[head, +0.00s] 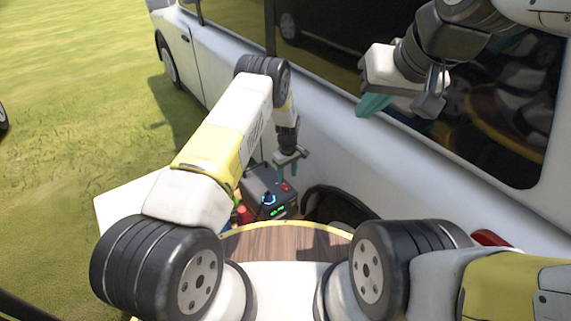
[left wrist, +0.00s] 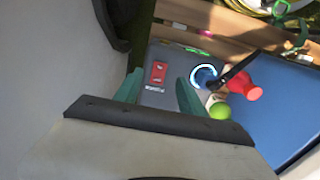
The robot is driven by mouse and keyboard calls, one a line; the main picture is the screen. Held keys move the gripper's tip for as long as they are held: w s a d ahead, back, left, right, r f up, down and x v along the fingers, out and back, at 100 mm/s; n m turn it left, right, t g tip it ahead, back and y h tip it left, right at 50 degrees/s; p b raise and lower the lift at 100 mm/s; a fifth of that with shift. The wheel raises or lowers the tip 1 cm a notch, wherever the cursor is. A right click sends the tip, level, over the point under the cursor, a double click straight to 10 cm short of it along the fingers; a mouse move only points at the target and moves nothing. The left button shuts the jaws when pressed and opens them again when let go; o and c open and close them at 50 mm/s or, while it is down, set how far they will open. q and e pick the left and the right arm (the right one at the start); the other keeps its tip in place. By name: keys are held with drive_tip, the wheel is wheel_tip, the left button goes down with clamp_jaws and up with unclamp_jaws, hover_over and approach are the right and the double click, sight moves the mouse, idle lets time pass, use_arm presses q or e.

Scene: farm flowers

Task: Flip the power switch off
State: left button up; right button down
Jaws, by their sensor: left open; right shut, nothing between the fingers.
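A grey power box (head: 258,180) stands low beside the white van, with a red switch (head: 286,187), a blue-lit knob (head: 268,199) and a green display (head: 277,211). My left gripper (head: 287,168) points down just above the box, close to the red switch. In the left wrist view, the red rocker switch (left wrist: 157,73) shows between the two open teal fingers (left wrist: 160,80); I cannot tell whether they touch it. The blue ring knob (left wrist: 204,76) is right of the fingers. My right gripper (head: 371,106) is shut and empty, up by the van window, far from the box.
The white van (head: 330,130) runs along the right side, close to both arms. A red bottle-like object (left wrist: 243,86) and a green ball-like object (left wrist: 219,110) lie beside the knob. A wooden edge (left wrist: 215,22) borders the box. Open grass (head: 70,110) is at left.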

sight(287, 189)
use_arm(q)
wheel_tip(287, 189, down, 6)
drive_tip(key=shift+f, duration=0.2)
